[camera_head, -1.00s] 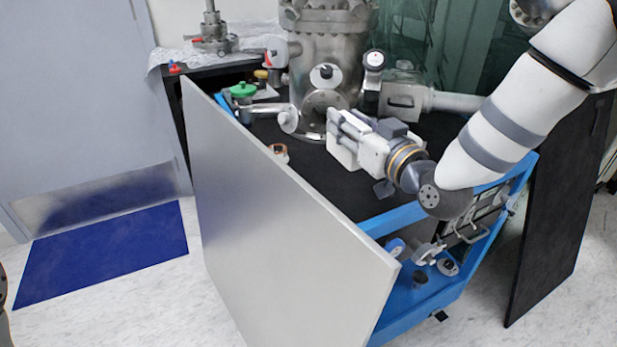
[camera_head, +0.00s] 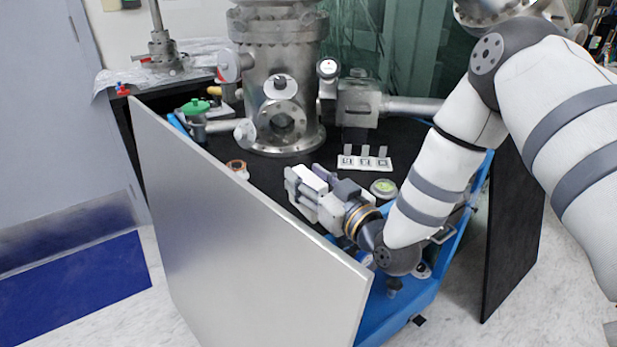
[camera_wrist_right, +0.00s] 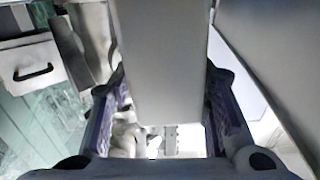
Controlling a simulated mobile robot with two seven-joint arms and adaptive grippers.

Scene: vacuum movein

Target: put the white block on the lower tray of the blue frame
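The white block (camera_wrist_right: 160,70) fills the middle of the right wrist view, between the two finger pads of my right gripper (camera_head: 303,192). My right gripper is shut on it. In the head view the gripper is low over the front part of the black top, behind the silver panel; the block is hard to tell from the pale gripper parts there. The blue frame (camera_head: 452,243) runs along the front and right of the bench. Its lower tray (camera_head: 385,312) is partly hidden by the panel and my right arm. My left gripper is not in view.
A large silver panel (camera_head: 240,230) stands on the left front side. A steel vacuum chamber (camera_head: 280,70) stands at the back. A white marked plate (camera_head: 365,163) and a round green-topped part (camera_head: 383,188) lie on the black top. A dark panel (camera_head: 510,240) stands at the right.

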